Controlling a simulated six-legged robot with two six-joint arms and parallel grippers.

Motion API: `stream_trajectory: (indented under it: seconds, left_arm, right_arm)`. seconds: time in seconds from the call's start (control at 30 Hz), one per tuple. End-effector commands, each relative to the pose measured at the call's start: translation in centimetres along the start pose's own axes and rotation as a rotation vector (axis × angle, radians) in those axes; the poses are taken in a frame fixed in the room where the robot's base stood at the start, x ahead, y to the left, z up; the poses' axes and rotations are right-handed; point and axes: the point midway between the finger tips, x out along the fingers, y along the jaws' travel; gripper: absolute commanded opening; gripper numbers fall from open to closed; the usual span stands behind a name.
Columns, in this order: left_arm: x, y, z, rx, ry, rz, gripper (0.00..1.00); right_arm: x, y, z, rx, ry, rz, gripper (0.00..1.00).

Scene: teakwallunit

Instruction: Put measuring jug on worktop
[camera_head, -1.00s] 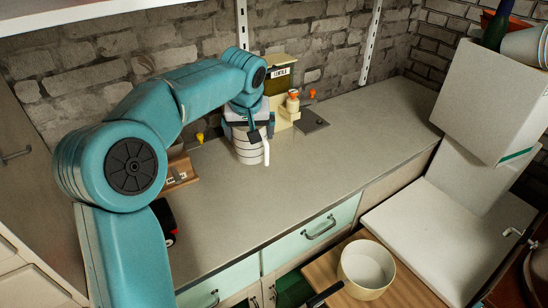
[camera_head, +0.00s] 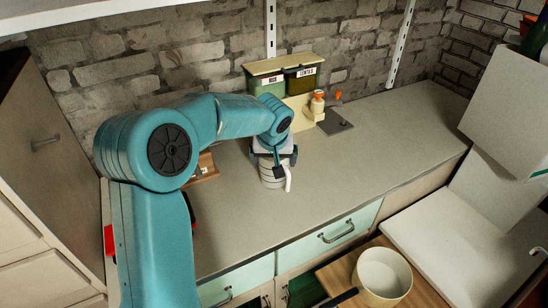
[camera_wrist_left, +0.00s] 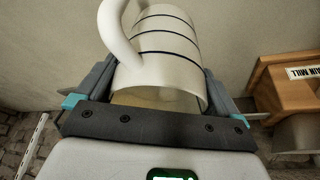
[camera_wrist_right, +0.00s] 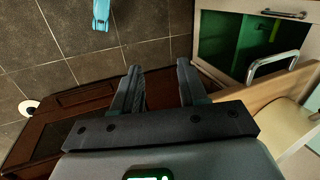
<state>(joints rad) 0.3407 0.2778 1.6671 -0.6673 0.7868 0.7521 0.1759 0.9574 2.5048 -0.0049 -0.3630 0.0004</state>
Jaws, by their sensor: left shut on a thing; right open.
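The measuring jug (camera_head: 272,176) is white with dark rings and a white handle. In the head view it appears over the middle of the grey worktop (camera_head: 330,175), roughly upright. I cannot tell whether its base touches the worktop. My left gripper (camera_head: 274,160) is shut on the jug; the arm and gripper hide its upper part. In the left wrist view the jug (camera_wrist_left: 160,50) sits between the fingers, its handle at the upper left. My right gripper (camera_wrist_right: 160,75) is open and empty in the right wrist view, above the floor.
Labelled bins (camera_head: 304,80) and a small orange-topped jar (camera_head: 317,102) stand at the worktop's back. A wooden grain mill (camera_wrist_left: 285,85) is close to the jug. A cream pot (camera_head: 383,277) sits in front, lower right. The worktop right of the jug is clear.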

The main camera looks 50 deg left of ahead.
Motion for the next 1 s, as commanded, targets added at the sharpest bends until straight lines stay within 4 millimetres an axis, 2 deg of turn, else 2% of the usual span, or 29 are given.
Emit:
stream_trajectory:
  seconds: [0.27, 0.3, 0.53, 0.63, 0.67, 1.0]
  left_arm:
    - [0.5, 0.0, 0.0, 0.0, 0.0, -0.001, 0.62]
    - [0.4, -0.1, 0.0, 0.0, -0.001, -0.001, 1.0]
    - [0.2, 0.0, -0.1, 0.0, -0.001, -0.001, 1.0]
    - [-0.4, 0.0, -0.3, 0.0, 0.0, -0.001, 1.0]
    - [-0.6, 0.0, -0.3, 0.0, 0.002, 0.0, 1.0]
    - [-8.3, 0.1, -0.3, -0.001, 0.006, 0.002, 1.0]
  right_arm:
    - [0.6, 0.2, 0.0, 0.0, 0.0, 0.0, 0.43]
    - [0.5, 0.2, 0.0, 0.0, 0.0, 0.0, 0.43]
    - [0.3, 0.1, 0.0, 0.0, 0.0, 0.0, 0.43]
    - [-0.3, -0.1, 0.0, 0.0, 0.0, 0.0, 0.43]
    - [0.0, 0.0, 0.0, 0.0, 0.001, 0.0, 0.43]
    - [0.6, 0.2, 0.0, 0.0, 0.0, 0.0, 0.43]
